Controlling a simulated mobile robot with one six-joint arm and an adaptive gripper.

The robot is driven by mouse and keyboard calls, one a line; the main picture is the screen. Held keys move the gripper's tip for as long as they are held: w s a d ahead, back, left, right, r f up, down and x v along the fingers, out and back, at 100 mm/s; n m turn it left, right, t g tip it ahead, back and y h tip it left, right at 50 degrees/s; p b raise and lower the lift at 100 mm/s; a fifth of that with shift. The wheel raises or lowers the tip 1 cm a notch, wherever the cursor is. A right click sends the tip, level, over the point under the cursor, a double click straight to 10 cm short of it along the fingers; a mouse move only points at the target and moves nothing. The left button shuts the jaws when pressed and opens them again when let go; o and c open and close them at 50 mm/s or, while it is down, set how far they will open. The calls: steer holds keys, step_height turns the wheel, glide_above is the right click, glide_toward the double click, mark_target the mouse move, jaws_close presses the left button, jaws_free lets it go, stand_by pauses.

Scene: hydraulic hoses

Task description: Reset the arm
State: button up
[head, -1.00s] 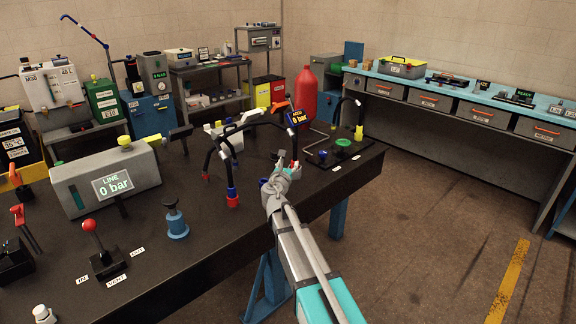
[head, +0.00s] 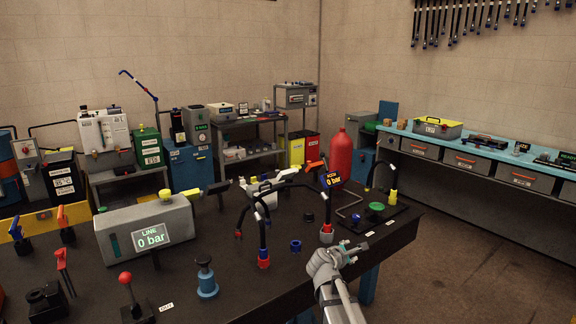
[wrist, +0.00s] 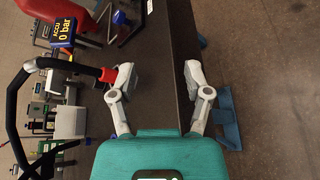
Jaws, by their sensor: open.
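My gripper (head: 345,252) is open and empty at the front right edge of the black bench (head: 225,290). A black hose (head: 246,218) with a red end fitting arches over the bench to the left of my gripper. In the wrist view a black hose (wrist: 14,110) with a red fitting shows beside the left finger; whether they touch cannot be told.
A grey box with a LINE 0 bar display (head: 150,236) and a red-knobbed lever (head: 127,280) stand on the bench's left. A blue plunger-like part (head: 206,282) stands near the front. A blue-topped workbench (head: 480,158) lies at right, with open floor before it.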

steer(key=s+a+f+m+g+y+p, duration=0.1)
steer(key=s+f+m+g+y+p, duration=0.1)
steer(key=s+m, duration=0.7)
steer(key=s+a+f+m+g+y+p, duration=0.2)
steer(key=s+m+g+y+p, duration=0.3)
steer(key=s+m+g, duration=0.4)
steer(key=s+m+y, duration=0.1)
steer(key=s, duration=0.6)
steer(key=shift+s+y, duration=0.3)
steer(key=shift+s, duration=0.05)
